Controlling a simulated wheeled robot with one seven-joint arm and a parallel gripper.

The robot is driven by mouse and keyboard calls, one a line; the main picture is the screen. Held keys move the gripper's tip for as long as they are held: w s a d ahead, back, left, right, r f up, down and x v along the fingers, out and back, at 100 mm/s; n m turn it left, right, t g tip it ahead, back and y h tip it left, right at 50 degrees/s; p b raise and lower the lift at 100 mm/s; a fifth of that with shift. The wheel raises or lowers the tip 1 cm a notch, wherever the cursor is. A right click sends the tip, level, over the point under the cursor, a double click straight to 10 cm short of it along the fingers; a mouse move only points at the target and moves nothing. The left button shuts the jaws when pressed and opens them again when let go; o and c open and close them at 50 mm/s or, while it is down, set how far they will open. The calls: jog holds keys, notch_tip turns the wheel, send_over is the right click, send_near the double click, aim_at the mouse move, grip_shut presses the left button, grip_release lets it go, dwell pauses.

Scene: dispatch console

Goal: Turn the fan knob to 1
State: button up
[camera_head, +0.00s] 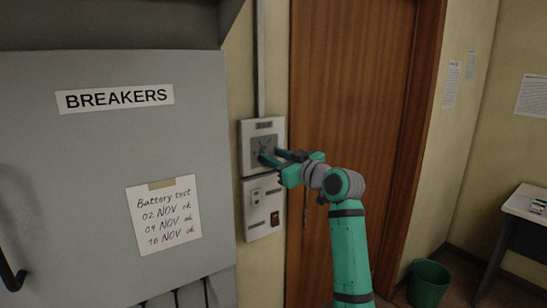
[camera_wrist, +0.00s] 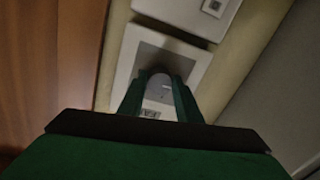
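The fan knob (camera_wrist: 160,88) is a grey round-topped knob on the upper wall plate (camera_head: 245,134), which has a grey face and a small label at its top. In the head view my gripper (camera_head: 267,157) reaches the plate from the right and covers most of the knob. In the wrist view my green fingers (camera_wrist: 160,90) lie on both sides of the knob, and it fills the gap between their tips. The gripper looks shut on it. The knob's pointer and the number it faces cannot be read.
A lower wall plate (camera_head: 254,192) with a switch sits right below. A grey breaker cabinet (camera_head: 80,150) with a handwritten note stands at the left. A brown wooden door (camera_head: 340,80) is behind my arm. A green bin (camera_head: 428,283) and a desk (camera_head: 520,206) are at the right.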

jog(key=c, duration=0.3)
jog(key=m, duration=0.4)
jog(key=shift+a+m, duration=0.15)
jog(key=shift+m, duration=0.25)
jog(key=shift+s+m+t, duration=0.1)
jog(key=shift+m+t, duration=0.3)
jog(key=shift+m, duration=3.4)
jog(key=o, duration=1)
